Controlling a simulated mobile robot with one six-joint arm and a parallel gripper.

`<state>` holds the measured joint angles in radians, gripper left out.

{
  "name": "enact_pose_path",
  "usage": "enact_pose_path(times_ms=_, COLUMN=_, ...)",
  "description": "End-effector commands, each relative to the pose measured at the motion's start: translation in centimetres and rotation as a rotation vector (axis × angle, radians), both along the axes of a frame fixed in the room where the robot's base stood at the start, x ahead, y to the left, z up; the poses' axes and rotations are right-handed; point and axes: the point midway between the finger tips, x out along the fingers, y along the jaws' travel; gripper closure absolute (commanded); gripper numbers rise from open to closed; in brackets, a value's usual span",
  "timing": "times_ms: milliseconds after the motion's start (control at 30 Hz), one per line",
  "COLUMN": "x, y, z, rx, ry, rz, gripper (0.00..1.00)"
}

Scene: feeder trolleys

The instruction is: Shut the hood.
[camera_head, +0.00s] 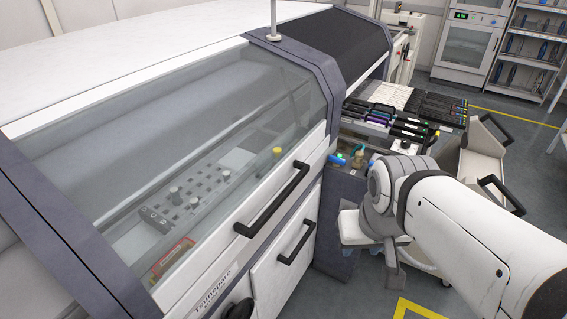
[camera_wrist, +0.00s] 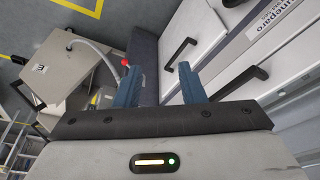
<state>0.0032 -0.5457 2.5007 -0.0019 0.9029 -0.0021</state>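The hood (camera_head: 190,135) is the clear panel in a white frame on the front of the big machine. In the head view it lies down over the machine, with no clear gap along its lower edge. Its black handle (camera_head: 272,198) sits on the white lower bar. My gripper (camera_wrist: 160,78) is open and empty in the wrist view, its two blue fingers apart. Two black handles, one (camera_wrist: 180,53) beyond the fingers and one (camera_wrist: 246,82) right of them, show there. My gripper stands right of the hood and touches neither handle.
A lower front panel (camera_head: 270,280) has its own black handle (camera_head: 297,242). A white cabinet (camera_head: 468,45) and shelves (camera_head: 535,50) stand behind. Grey floor (camera_head: 355,290) is clear at front.

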Motion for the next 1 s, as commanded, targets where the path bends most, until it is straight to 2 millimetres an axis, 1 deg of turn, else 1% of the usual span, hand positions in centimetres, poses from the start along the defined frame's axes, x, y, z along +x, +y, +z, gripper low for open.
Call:
enact_pose_path(times_ms=100, x=0.0, y=0.0, z=0.0, rx=0.000, ry=0.000, rz=0.000, gripper=0.63)
enact_pose_path(times_ms=200, x=0.0, y=0.1, z=-0.3, rx=0.015, ry=0.009, rz=-0.020, gripper=0.55)
enact_pose_path(times_ms=267, x=0.0, y=0.5, z=-1.0, rx=0.048, ry=0.029, rz=-0.065, gripper=0.55)
enact_pose_path(times_ms=300, x=0.1, y=1.3, z=-1.6, rx=0.086, ry=0.051, rz=-0.110, gripper=0.55)
enact_pose_path(times_ms=367, x=0.2, y=2.3, z=-2.9, rx=0.162, ry=0.099, rz=-0.219, gripper=0.55)
enact_pose_path(times_ms=467, x=0.6, y=4.3, z=-5.4, rx=0.335, ry=0.224, rz=-0.485, gripper=0.55)
enact_pose_path(times_ms=500, x=0.9, y=5.2, z=-6.3, rx=0.412, ry=0.287, rz=-0.612, gripper=0.55)
enact_pose_path(times_ms=567, x=1.6, y=6.7, z=-7.6, rx=0.523, ry=0.393, rz=-0.809, gripper=0.55)
enact_pose_path(times_ms=600, x=2.1, y=7.6, z=-8.2, rx=0.595, ry=0.469, rz=-0.941, gripper=0.55)
enact_pose_path(times_ms=667, x=3.1, y=8.8, z=-9.1, rx=0.694, ry=0.588, rz=-1.137, gripper=0.55)
enact_pose_path(times_ms=700, x=4.0, y=9.6, z=-9.6, rx=0.756, ry=0.672, rz=-1.266, gripper=0.55)
enact_pose_path(times_ms=767, x=5.4, y=10.6, z=-10.2, rx=0.841, ry=0.808, rz=-1.456, gripper=0.55)
enact_pose_path(times_ms=833, x=7.3, y=11.4, z=-10.9, rx=0.930, ry=0.981, rz=-1.669, gripper=0.55)
enact_pose_path(times_ms=933, x=10.6, y=11.8, z=-11.7, rx=1.036, ry=1.256, rz=-1.957, gripper=0.55)
enact_pose_path(times_ms=1000, x=13.1, y=11.6, z=-12.3, rx=1.092, ry=1.470, rz=-2.133, gripper=0.55)
